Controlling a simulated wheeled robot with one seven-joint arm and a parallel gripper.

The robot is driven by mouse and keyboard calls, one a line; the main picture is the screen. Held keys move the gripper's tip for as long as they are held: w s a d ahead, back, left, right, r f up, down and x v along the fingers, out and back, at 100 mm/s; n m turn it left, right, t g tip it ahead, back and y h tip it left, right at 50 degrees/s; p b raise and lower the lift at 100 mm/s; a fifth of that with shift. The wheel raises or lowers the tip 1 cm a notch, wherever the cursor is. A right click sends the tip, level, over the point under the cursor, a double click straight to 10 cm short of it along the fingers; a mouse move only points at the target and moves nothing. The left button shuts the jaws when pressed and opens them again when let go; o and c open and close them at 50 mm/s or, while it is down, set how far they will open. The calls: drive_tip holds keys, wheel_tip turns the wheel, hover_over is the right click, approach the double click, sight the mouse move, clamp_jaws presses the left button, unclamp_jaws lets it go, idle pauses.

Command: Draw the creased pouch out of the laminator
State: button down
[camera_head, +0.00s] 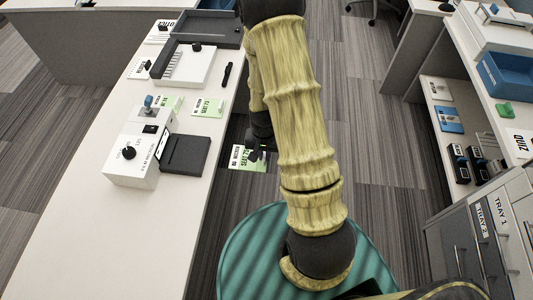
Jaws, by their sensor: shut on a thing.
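The white laminator (132,158) stands on the left table, with a black dial, a blue knob on top and a black tray (186,155) at its right side. My gripper (254,155) is beyond the table's right edge, to the right of the laminator and apart from it. It is shut on a green and white printed pouch (243,163), which hangs out over the floor, clear of the laminator. My fingers cover part of the pouch, and I cannot make out a crease.
Green and white cards (208,107) lie on the table behind the laminator, near a black pen (227,75) and a white paper trimmer (188,66). Shelves with a blue bin (505,76) and drawers (490,235) stand at right.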

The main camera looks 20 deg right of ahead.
drive_tip(key=shift+w+a+p, duration=0.5)
drive_tip(key=shift+w+a, duration=1.15)
drive_tip(key=shift+a, duration=1.15)
drive_tip(key=shift+w+a+p, duration=0.45)
drive_tip(key=shift+w+a, duration=1.15)
drive_tip(key=shift+a, duration=1.15)
drive_tip(key=shift+w+a+p, duration=0.5)
drive_tip(key=shift+w+a, duration=1.15)
drive_tip(key=shift+a, duration=1.15)
